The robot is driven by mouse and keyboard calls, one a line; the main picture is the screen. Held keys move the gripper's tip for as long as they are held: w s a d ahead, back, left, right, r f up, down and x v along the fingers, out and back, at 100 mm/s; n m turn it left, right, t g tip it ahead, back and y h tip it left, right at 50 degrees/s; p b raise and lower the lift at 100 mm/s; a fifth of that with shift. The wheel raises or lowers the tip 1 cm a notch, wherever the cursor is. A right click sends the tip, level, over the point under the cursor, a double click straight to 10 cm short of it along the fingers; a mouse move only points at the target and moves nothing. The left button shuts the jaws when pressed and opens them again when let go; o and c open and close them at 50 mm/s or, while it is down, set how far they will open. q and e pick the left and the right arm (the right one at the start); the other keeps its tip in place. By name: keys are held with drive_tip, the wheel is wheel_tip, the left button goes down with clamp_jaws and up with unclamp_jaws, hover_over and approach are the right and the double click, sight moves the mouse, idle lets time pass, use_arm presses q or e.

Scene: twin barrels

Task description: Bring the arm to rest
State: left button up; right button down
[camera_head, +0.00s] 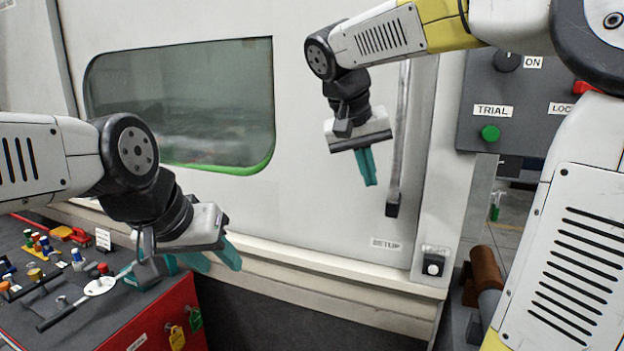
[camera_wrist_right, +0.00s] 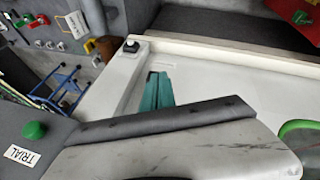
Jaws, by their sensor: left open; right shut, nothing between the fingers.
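My right arm comes in from the upper right in the head view. Its gripper (camera_head: 367,180) hangs with its teal fingers pressed together and empty, in front of the white machine door (camera_head: 320,215), left of the vertical door handle (camera_head: 398,150). The shut teal fingers also show in the right wrist view (camera_wrist_right: 157,92). My left arm comes in from the left. Its gripper (camera_head: 205,262) is open, with teal fingers apart, beside and above the right part of the red-edged control box. I see nothing held in it.
The control box (camera_head: 120,318) with several knobs and a lever stands at lower left. A dark panel (camera_head: 515,105) with a green button (camera_head: 490,133) is at upper right. A small black button box (camera_head: 433,264) sits beside the door. The space between the grippers is clear.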

drive_tip(key=s+d+f+n+t+y, duration=0.1)
drive_tip(key=s+f+y, duration=0.2)
drive_tip(key=s, duration=0.4)
drive_tip(key=s+f+t+y, duration=0.1)
drive_tip(key=s+f+y, duration=0.1)
drive_tip(key=s+f, duration=0.4)
drive_tip(key=shift+s+d+n+t+y, duration=0.35)
drive_tip(key=shift+s+n+t+y, duration=0.05)
drive_tip(key=shift+s, duration=0.7)
